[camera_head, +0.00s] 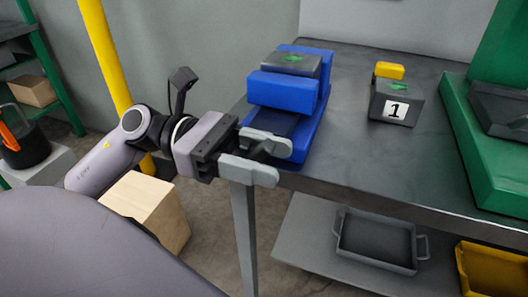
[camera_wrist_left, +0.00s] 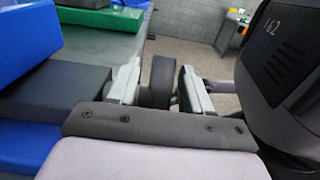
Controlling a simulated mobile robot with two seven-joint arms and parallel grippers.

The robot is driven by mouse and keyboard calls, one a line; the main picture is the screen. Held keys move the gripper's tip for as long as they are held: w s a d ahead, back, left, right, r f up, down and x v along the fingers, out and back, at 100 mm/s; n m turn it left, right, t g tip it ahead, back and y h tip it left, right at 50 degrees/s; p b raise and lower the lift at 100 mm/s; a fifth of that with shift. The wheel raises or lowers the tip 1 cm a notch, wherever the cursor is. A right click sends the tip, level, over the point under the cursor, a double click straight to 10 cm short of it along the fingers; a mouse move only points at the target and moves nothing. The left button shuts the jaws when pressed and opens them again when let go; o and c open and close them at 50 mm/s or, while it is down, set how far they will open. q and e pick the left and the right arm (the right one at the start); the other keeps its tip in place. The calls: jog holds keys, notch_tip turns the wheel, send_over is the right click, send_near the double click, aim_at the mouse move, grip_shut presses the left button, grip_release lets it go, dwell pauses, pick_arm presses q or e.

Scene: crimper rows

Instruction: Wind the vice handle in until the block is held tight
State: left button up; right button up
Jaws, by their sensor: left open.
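The blue vice (camera_head: 285,92) stands at the left end of the grey workbench. A dark grey block (camera_head: 292,63) with a green arrow on top sits between its blue jaws; I cannot tell how tightly. My left gripper (camera_head: 276,161) is at the vice's near end, beside the bench edge, with its fingers apart. In the left wrist view, a dark rounded part (camera_wrist_left: 158,80), apparently the vice handle, lies between the two fingers (camera_wrist_left: 160,88). A gap shows on its right side; contact on the left is unclear. In the head view the gripper mostly hides the handle. My right gripper is not in view.
A green fixture (camera_head: 475,150) is at right. Below are a grey tray (camera_head: 376,242) and a yellow bin (camera_head: 490,270). A wooden box (camera_head: 150,205) is under my left arm.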

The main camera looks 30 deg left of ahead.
pick_arm(q)
grip_shut()
jog(key=shift+d+y, duration=0.1)
jog(key=shift+y, duration=0.2)
